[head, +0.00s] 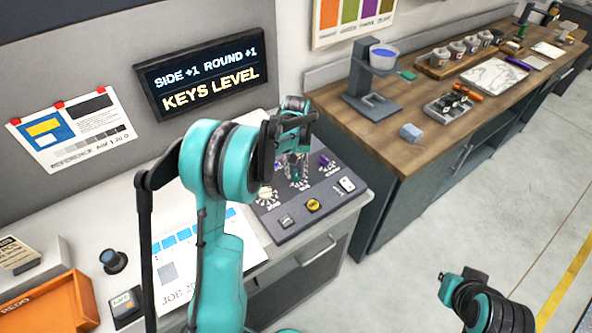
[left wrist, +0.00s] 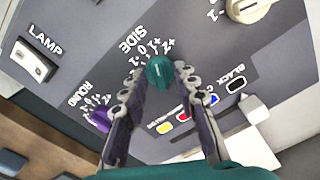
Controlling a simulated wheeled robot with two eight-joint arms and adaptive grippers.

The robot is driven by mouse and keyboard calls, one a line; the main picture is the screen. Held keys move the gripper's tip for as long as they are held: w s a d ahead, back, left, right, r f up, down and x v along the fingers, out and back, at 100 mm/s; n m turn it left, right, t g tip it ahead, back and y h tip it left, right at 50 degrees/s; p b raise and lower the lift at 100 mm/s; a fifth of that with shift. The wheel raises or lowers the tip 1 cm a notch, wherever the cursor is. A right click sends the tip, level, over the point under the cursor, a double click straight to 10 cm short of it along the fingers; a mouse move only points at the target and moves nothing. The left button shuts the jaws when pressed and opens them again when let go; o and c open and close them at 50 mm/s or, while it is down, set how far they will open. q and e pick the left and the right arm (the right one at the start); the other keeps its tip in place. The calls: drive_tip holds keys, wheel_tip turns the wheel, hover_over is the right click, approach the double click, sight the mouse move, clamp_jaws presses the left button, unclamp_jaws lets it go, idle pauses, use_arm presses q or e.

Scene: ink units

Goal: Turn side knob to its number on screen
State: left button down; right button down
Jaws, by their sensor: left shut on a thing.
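The screen (head: 207,72) on the wall reads SIDE +1, ROUND +1 and KEYS LEVEL. The side knob (left wrist: 160,70) is teal and round, beside the printed word SIDE and a scale of numbers. My left gripper (head: 297,168) reaches down over the grey control panel (head: 290,222). In the left wrist view its two fingers (left wrist: 160,82) are shut on the side knob, one on each side. I cannot read which number the knob points at. In the head view the fingers hide the knob. My right gripper (head: 462,286) is at the lower right, away from the panel; its fingers are unclear.
A purple round knob (left wrist: 98,118) and a cream knob (left wrist: 250,10) flank the side knob. A lamp switch (left wrist: 33,62) and several coloured keys are also close. A wooden bench (head: 420,145) with cans and tools stands to the right. Open floor lies beyond it.

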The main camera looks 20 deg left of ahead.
sight(296, 172)
idle(0.5)
use_arm(q)
drive_tip(key=c, duration=1.2)
unclamp_jaws()
drive_tip(key=shift+o, duration=0.2)
drive_tip(key=shift+r, duration=0.1)
wheel_tip(296, 172, up, 12)
